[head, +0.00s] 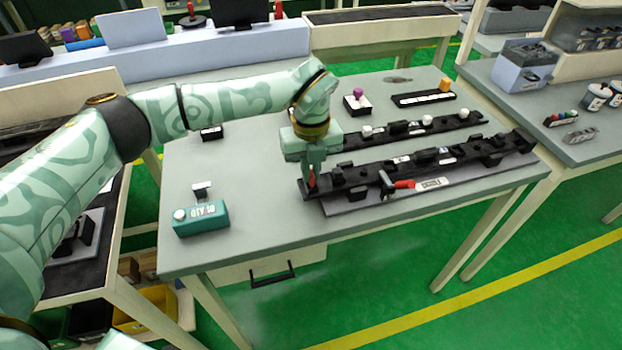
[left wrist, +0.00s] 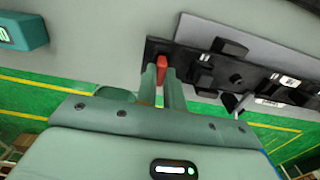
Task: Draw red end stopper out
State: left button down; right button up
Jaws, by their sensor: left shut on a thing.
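The red end stopper (head: 312,180) sits at the left end of the front black rail (head: 354,176) on the table. My left gripper (head: 313,170) points down over that end and is shut on the stopper. In the left wrist view the red stopper (left wrist: 162,69) shows between the two fingertips (left wrist: 162,78), at the end of the black rail (left wrist: 188,62). The fingers hide part of it, and I cannot tell how deep it sits in the rail. My right gripper is not in view.
A red-handled clamp (head: 400,184) stands at the rail's front edge. A second rail (head: 410,130) with white knobs lies behind. A teal box (head: 201,218) is at the table's front left. The table's left middle is mostly clear.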

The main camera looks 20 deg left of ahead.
pick_arm(q)
jog(key=shift+r+p, duration=2.45)
jog(key=shift+r, duration=0.5)
jog(key=shift+f, duration=0.1)
